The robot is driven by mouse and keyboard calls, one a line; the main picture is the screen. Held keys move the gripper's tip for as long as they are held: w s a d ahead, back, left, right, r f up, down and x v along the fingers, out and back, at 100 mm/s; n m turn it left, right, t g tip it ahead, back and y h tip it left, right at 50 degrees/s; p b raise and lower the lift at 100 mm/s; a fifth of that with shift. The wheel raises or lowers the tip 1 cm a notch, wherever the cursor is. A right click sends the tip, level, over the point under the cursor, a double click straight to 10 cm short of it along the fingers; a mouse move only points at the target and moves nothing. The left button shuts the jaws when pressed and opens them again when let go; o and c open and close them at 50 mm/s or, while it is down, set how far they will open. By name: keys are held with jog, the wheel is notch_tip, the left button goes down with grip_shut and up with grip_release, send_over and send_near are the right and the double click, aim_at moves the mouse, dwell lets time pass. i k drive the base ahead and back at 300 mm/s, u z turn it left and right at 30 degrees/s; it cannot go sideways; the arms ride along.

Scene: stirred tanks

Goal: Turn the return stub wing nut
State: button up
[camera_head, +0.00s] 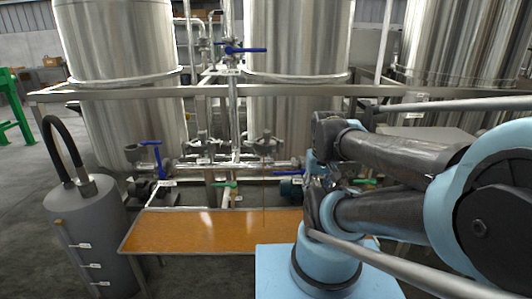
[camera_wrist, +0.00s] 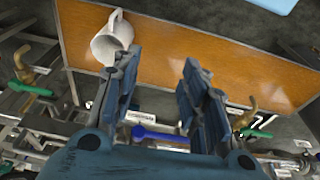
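I cannot tell which fitting is the return stub wing nut. In the head view, two grey winged fittings, a left one (camera_head: 204,143) and a right one (camera_head: 265,143), sit on the pipework before the tanks, with small tags below them. The tag writing is too small to read. In the wrist view, my gripper (camera_wrist: 163,78) is open, its two blue-grey fingers apart with nothing between the tips. A blue lever handle (camera_wrist: 160,136) shows beyond and between the finger bases. No wing nut is clearly visible there. In the head view, my arm largely hides the gripper.
In the wrist view a white mug (camera_wrist: 109,40) is close to the left finger in the picture. Green-handled brass valves lie left (camera_wrist: 30,88) and right (camera_wrist: 250,120). A grey cylinder (camera_head: 88,235) with a black hose stands left.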

aim_at(248, 147)
jog(key=u, duration=1.95)
jog(key=k, duration=1.3)
jog(key=z, duration=1.3)
jog(key=i, duration=0.5)
